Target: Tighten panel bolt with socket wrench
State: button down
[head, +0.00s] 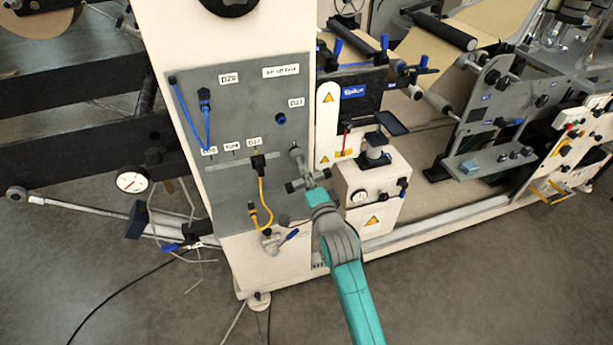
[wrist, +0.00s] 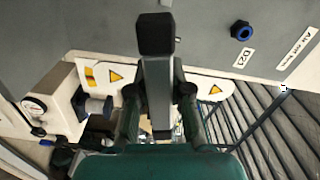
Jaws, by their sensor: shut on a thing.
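My gripper (head: 309,184) is in front of the lower right edge of the grey panel (head: 225,100). It is shut on a grey bar-shaped tool, seemingly the socket wrench (head: 297,156), whose rounded end is close to the panel. In the wrist view, the gripper (wrist: 158,95) has its fingers on both sides of the tool's grey shank (wrist: 157,75), which ends in a dark block. I cannot tell whether that end touches the panel. A blue hex fitting (head: 280,118) sits on the panel above the tool and is clear of it. I cannot make out the panel bolt.
A yellow cable (head: 262,195) and a blue cable (head: 190,122) hang on the panel left of my gripper. A cream box with a gauge (head: 372,190) stands close on the right. A long silver bar (head: 75,207) extends at the left. Open floor lies in front.

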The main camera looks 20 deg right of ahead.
dwell(0.3)
jog(key=shift+m, duration=1.3)
jog(key=shift+w+r+m, duration=0.1)
jog(key=shift+m, duration=1)
jog(key=shift+m, duration=1.2)
